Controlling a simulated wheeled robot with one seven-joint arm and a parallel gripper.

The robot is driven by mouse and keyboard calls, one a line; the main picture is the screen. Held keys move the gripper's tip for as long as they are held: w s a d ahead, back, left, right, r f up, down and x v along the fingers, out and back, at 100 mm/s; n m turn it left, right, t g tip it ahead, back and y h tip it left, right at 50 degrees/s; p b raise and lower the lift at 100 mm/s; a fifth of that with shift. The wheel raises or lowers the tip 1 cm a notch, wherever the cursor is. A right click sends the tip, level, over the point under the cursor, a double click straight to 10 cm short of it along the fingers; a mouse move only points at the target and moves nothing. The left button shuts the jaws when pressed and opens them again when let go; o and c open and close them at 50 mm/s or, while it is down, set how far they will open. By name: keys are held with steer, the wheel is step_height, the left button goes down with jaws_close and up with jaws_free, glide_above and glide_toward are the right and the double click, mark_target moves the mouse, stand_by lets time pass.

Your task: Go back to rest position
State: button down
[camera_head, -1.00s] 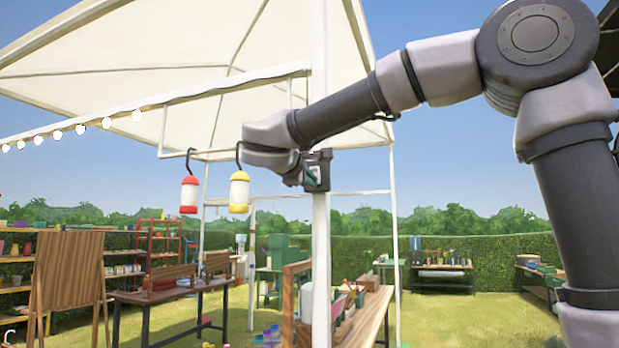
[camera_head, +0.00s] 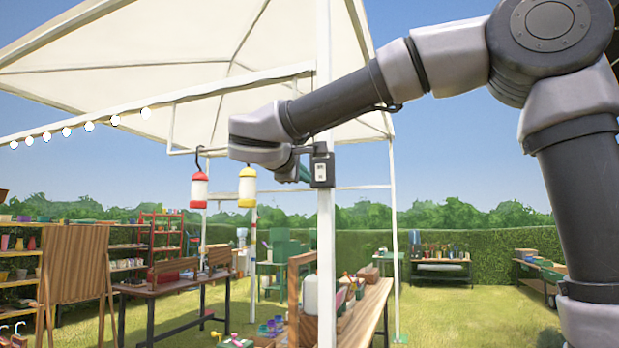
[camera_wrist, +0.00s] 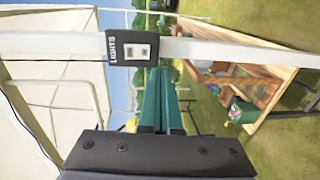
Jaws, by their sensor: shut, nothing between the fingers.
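My gripper (camera_head: 303,174) is at the end of my raised arm, beside the white tent pole (camera_head: 325,230). In the wrist view its two green fingers (camera_wrist: 161,78) lie together with nothing between them. A dark switch box (camera_head: 322,168) with a pale panel is fixed to the pole, just right of my gripper in the head view. In the wrist view the box (camera_wrist: 133,46), marked "LIGHTS", is ahead and left of the fingertips, and a gap seems to separate them. My wrist hides part of the fingers in the head view.
A red lantern (camera_head: 199,191) and a yellow lantern (camera_head: 247,188) hang left of my gripper. String bulbs (camera_head: 89,126) run along the canopy (camera_head: 180,75). A wooden table (camera_head: 368,308) with items stands below. Open grass (camera_head: 460,315) lies to the right.

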steer(key=shift+f+v, duration=0.2)
steer(key=shift+v, duration=0.7)
steer(key=shift+f+v, duration=0.2)
steer(key=shift+v, duration=0.7)
steer(key=shift+f+v, duration=0.25)
steer(key=shift+v, duration=0.65)
steer(key=shift+s, duration=0.1)
steer(key=s+d+f+m+g, duration=0.1)
steer(key=d+f+m+g, duration=0.3)
steer(key=d, duration=0.6)
steer(key=d+f+m+g, duration=0.1)
steer(key=d+f+g, duration=0.2)
steer(key=d+f, duration=0.5)
steer(key=s+d+f+m+g+y, duration=0.1)
steer(key=s+d+f+m+y, duration=0.6)
steer(key=m, duration=0.6)
steer(key=s+d+f, duration=0.2)
steer(key=s+f, duration=0.1)
steer(key=shift+s+d+y, duration=0.3)
steer(key=shift+d, duration=0.05)
